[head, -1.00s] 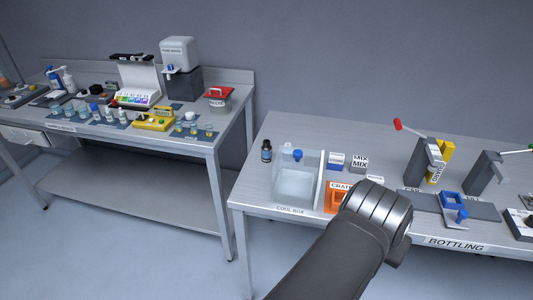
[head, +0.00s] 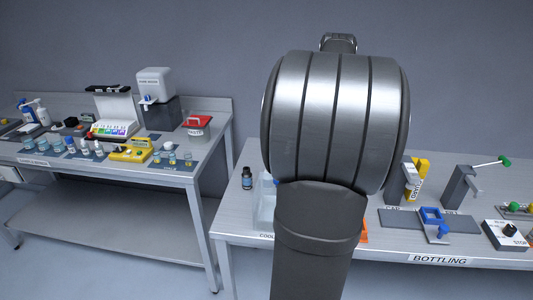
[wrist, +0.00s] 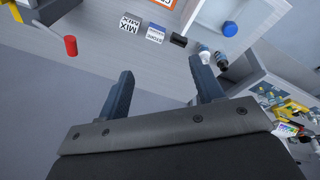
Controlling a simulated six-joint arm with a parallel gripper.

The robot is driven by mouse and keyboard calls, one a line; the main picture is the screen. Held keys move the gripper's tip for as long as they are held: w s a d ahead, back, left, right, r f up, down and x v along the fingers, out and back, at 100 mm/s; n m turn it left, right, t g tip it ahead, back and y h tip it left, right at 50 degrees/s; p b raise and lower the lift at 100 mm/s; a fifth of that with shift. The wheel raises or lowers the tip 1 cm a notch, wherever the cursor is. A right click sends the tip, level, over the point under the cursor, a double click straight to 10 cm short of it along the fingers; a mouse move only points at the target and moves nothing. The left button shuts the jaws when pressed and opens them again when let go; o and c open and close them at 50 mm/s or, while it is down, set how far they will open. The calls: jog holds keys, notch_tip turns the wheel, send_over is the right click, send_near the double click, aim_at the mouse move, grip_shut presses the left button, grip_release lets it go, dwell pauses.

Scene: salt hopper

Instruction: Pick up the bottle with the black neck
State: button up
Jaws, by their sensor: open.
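A dark bottle (head: 247,178) with a black top and a blue label stands upright at the back left corner of the bottling table. In the wrist view a dark bottle (wrist: 222,61) lies beyond the right finger, beside a smaller white and dark item (wrist: 204,51) that I cannot make out clearly. My gripper (wrist: 163,80) is open, with nothing between its fingers. It is apart from the bottle. In the head view my arm hides the gripper.
The clear cool box (head: 264,205) stands close to the bottle, partly hidden by my arm; its blue knob (wrist: 230,28) shows in the wrist view. A MIX box (wrist: 130,22) and a small black block (wrist: 179,40) line the table edge. A bottling station (head: 430,220) is at right.

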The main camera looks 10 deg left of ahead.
jog(key=w+a+f+n+g, duration=0.1)
jog(key=w+a+f+n, duration=0.35)
jog(key=w+a, duration=0.5)
jog(key=n+g, duration=0.2)
jog(key=n, duration=0.4)
send_over(247, 174)
jog(key=w, duration=0.2)
notch_tip(247, 174, down, 8)
jog(key=f, duration=1.1)
jog(key=shift+s+f, duration=0.15)
jog(key=shift+s, duration=0.1)
jog(key=shift+s+a+f, duration=0.1)
jog(key=shift+f, duration=1.25)
jog(key=shift+a+f, duration=0.1)
jog(key=shift+f, duration=1.2)
jog(key=c, duration=1.1)
